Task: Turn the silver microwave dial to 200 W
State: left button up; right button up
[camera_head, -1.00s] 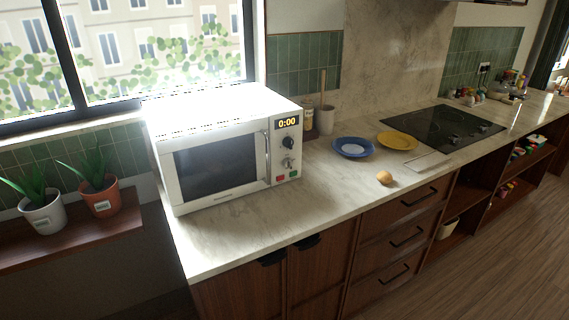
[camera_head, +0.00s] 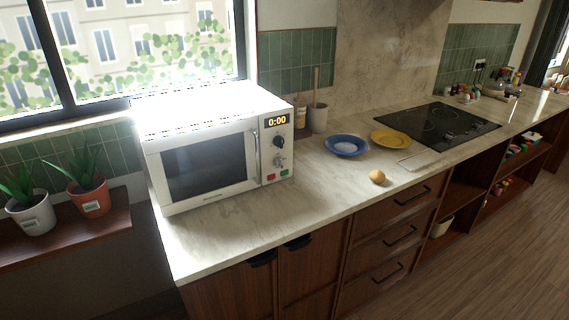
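The white microwave (camera_head: 222,120) stands on the left part of the marble counter, its door shut. Its control panel is on the right of the front, with a lit display (camera_head: 277,121) reading 0:00. Below the display is a black dial (camera_head: 278,141), and under that the smaller silver dial (camera_head: 278,161). The dial markings are too small to read. A red button (camera_head: 271,178) and a green button (camera_head: 286,173) sit at the panel's bottom. Neither of my grippers is in view.
The marble counter (camera_head: 225,229) is clear in front of the microwave. To the right are a utensil pot (camera_head: 319,118), a blue plate (camera_head: 346,152), a yellow plate (camera_head: 391,145), a round tan item (camera_head: 377,177) and a black hob (camera_head: 440,117). Potted plants (camera_head: 90,199) stand at left.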

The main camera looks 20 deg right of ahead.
aim_at(279, 161)
jog(key=i+l+u, duration=0.15)
jog(key=l, duration=0.55)
jog(key=l+u, duration=0.15)
jog(key=l, duration=0.55)
jog(key=l+u, duration=0.15)
jog(key=l, duration=0.55)
jog(key=l+u, duration=0.1)
jog(key=l, duration=0.65)
jog(key=k+l+u, duration=0.15)
jog(key=l, duration=0.55)
jog(key=l+u, duration=0.15)
jog(key=l, duration=0.55)
jog(key=k, duration=0.05)
